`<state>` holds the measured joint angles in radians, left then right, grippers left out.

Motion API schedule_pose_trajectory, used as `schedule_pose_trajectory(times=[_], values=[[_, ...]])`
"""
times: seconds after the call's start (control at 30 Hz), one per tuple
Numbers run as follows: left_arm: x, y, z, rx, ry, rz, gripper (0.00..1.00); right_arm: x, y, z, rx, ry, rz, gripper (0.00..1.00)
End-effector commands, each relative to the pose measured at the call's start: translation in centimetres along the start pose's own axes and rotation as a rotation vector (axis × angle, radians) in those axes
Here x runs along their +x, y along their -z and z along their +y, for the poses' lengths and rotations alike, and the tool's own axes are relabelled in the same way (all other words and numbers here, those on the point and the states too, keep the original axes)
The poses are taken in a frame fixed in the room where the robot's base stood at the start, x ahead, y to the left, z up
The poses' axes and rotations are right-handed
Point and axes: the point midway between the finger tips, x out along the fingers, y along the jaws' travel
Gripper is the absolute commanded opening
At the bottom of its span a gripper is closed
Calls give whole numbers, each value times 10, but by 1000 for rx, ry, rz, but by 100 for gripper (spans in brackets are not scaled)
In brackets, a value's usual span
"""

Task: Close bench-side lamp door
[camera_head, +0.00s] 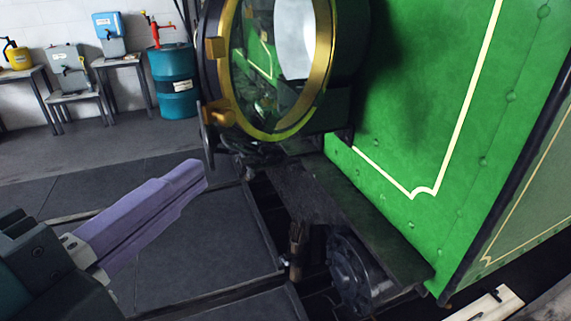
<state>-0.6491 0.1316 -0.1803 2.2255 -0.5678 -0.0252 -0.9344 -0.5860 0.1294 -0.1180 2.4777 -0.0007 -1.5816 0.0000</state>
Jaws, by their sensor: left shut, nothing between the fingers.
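A large round lamp with a brass-rimmed glass door (326,85) is mounted on the front of the green tram, at the top centre. Brass lugs stand on the left side of its rim, beside a dark outer edge. The top of the lamp is cut off by the picture edge. I cannot tell how far the door stands from the dark housing. My left gripper (194,174), with purple fingers, is shut and empty, below and left of the lamp and apart from it. My right gripper is not in view.
The green tram panel (440,130) fills the right, with a dark ledge (345,215) and a round buffer (352,275) below. At the back left stand a teal drum (173,82) and small tables (120,61) with cans. The grey floor (95,160) between is clear.

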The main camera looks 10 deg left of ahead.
Motion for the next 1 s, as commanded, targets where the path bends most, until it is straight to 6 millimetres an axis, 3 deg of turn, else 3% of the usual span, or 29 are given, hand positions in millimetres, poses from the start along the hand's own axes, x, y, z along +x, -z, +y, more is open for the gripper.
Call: schedule_pose_trajectory(times=[0.27,0.6,0.8,1.0], values=[[30,3,-7,16,15,11,0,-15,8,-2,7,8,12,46],[101,3,-7,12,13,9,0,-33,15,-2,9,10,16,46],[107,-25,-6,14,9,10,0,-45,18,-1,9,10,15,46],[110,-35,-4,11,10,10,0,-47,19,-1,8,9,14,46]])
